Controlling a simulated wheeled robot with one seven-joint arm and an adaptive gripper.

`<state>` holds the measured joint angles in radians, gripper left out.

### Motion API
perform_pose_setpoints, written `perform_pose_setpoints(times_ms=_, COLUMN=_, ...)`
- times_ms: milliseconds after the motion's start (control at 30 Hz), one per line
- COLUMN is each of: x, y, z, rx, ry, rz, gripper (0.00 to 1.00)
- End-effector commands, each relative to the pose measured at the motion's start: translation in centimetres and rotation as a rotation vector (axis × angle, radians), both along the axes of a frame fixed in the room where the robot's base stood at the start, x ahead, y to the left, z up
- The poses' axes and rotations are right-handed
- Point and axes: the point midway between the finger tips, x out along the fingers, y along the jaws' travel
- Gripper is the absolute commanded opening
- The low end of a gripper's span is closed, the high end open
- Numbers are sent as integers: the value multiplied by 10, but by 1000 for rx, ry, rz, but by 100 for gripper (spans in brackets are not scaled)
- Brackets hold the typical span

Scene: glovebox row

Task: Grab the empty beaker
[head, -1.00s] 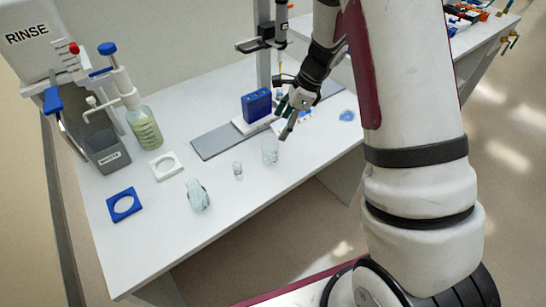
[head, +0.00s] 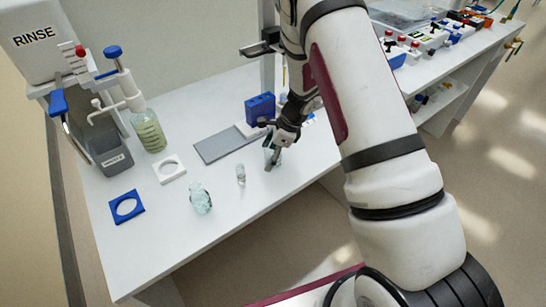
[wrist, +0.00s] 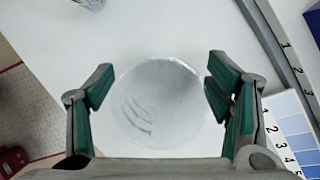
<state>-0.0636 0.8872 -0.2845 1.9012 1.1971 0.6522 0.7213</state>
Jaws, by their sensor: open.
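A clear glass beaker (head: 275,153) stands near the front edge of the white bench. It looks empty. In the wrist view its round mouth (wrist: 155,108) lies between the two green-padded fingers. My gripper (head: 271,160) points down at the beaker and hides part of it in the head view. In the wrist view my gripper (wrist: 158,90) is open, one finger on each side of the rim. The right pad is very close to the rim; I cannot tell whether it touches. A gap shows at the left pad.
A small clear vial (head: 241,175) and a pale-blue glass vessel (head: 200,199) stand to the left. A blue rack (head: 260,109) and grey mat (head: 219,146) lie behind. White (head: 169,168) and blue (head: 126,206) holders, a wash bottle (head: 149,132) and waste bin (head: 110,154) are further left.

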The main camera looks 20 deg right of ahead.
Motion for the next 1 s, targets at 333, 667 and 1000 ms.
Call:
perform_pose_setpoints(times_ms=333, x=1, y=2, z=-5, rx=1, ry=-2, rz=1, gripper=66)
perform_pose_setpoints(times_ms=667, x=1, y=2, z=-5, rx=1, ry=-1, rz=0, gripper=29)
perform_pose_setpoints(times_ms=1000, x=1, y=2, z=0, rx=0, ry=-2, rz=0, gripper=29)
